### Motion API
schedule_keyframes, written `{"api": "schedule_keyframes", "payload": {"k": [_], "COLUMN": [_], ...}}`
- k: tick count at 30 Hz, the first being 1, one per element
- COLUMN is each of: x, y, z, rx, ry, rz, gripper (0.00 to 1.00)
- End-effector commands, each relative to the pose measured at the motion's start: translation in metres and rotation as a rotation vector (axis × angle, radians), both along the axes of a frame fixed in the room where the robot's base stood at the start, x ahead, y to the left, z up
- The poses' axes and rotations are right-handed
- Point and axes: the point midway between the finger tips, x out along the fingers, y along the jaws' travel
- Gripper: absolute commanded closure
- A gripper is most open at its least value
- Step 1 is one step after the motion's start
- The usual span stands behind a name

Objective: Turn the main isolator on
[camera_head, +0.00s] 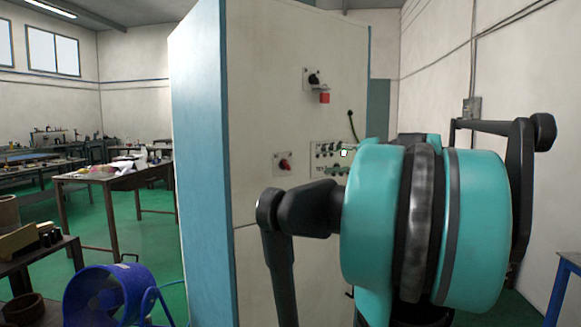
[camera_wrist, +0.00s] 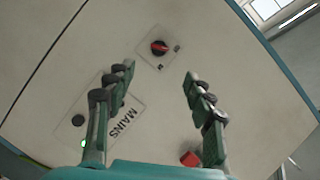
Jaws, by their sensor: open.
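A rotary switch with a red handle on a pale square plate (camera_head: 284,164) sits on the front of the tall cabinet. It shows in the wrist view as the red-and-black switch (camera_wrist: 158,47), its handle lying roughly crosswise in the picture. A plate marked MAINS (camera_wrist: 118,120) is close by, with a black round part and a lit green lamp (camera_wrist: 84,143). My gripper (camera_wrist: 157,74) is open and empty, its fingertips either side of the space below the switch in the picture, apart from it. In the head view my arm hides the gripper.
Higher on the cabinet (camera_head: 265,110) are a black knob (camera_head: 313,78) and a red block (camera_head: 324,97). A panel of several small controls (camera_head: 330,152) is partly behind my arm. A blue fan (camera_head: 105,293) and workbenches stand left, a blue-framed table (camera_head: 567,285) right.

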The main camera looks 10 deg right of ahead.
Motion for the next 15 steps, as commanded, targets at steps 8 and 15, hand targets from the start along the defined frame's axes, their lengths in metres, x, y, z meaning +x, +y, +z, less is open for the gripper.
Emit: {"api": "schedule_keyframes", "payload": {"k": [8, 15], "x": [0.035, 0.065], "y": [0.039, 0.071], "z": [-0.010, -0.019], "rx": [0.000, -0.001], "ry": [0.000, 0.001], "rz": [0.005, 0.005], "gripper": [0.47, 0.47]}}
